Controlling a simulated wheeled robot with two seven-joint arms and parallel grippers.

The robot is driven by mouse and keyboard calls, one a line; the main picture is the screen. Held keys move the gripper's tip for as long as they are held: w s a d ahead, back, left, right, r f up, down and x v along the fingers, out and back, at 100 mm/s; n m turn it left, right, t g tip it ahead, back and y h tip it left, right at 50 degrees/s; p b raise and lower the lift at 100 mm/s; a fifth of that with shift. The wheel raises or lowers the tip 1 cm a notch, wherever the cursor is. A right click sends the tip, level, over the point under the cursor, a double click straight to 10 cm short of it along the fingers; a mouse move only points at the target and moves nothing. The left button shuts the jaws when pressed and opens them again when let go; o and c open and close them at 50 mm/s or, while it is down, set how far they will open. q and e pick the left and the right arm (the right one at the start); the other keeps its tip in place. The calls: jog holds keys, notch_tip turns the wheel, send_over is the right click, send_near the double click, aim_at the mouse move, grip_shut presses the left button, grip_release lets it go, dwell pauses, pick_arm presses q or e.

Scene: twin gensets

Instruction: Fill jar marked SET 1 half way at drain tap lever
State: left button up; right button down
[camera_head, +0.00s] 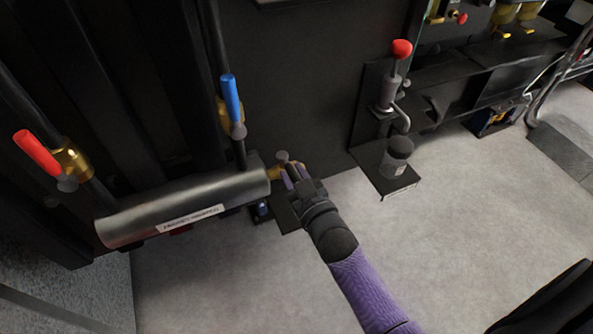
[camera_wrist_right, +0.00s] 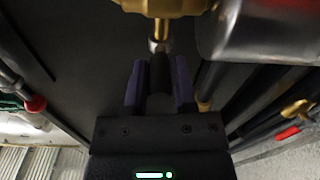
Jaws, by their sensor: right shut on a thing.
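The brass drain tap (camera_head: 276,173) sticks out of the right end of a grey cylinder. My right gripper (camera_head: 291,176) is at this tap. In the right wrist view its purple fingers (camera_wrist_right: 160,85) are shut on the dark drain tap lever (camera_wrist_right: 160,72), below a brass stem and body (camera_wrist_right: 165,8). A small blue-topped thing (camera_head: 262,208) shows under the cylinder end, mostly hidden; I cannot tell if it is a jar. A dark-lidded jar (camera_head: 397,158) stands on a plate to the right; I cannot read its label. My left gripper is not in view.
The grey cylinder (camera_head: 180,205) carries a white label. A blue lever (camera_head: 231,98) stands above it, and a red lever (camera_head: 37,152) is at the left. A red-knobbed device (camera_head: 394,85) is above the jar's plate (camera_head: 372,172).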

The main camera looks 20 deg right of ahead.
jog(key=shift+a+f+m+h, duration=0.1)
jog(key=shift+a+m+h, duration=0.1)
jog(key=shift+m+h, duration=0.35)
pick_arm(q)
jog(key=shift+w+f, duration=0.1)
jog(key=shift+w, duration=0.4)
pick_arm(e)
jog(key=shift+n, duration=0.25)
jog(key=shift+c, duration=2.1)
grip_release()
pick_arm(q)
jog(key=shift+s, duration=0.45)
pick_arm(e)
jog(key=shift+s, duration=0.15)
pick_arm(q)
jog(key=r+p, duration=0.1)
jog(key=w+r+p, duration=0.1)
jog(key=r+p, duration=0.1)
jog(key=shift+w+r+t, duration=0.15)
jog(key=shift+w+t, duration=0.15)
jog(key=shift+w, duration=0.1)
pick_arm(e)
jog(key=s, duration=0.9)
jog(key=shift+s+a, duration=0.25)
jog(key=shift+s, duration=0.05)
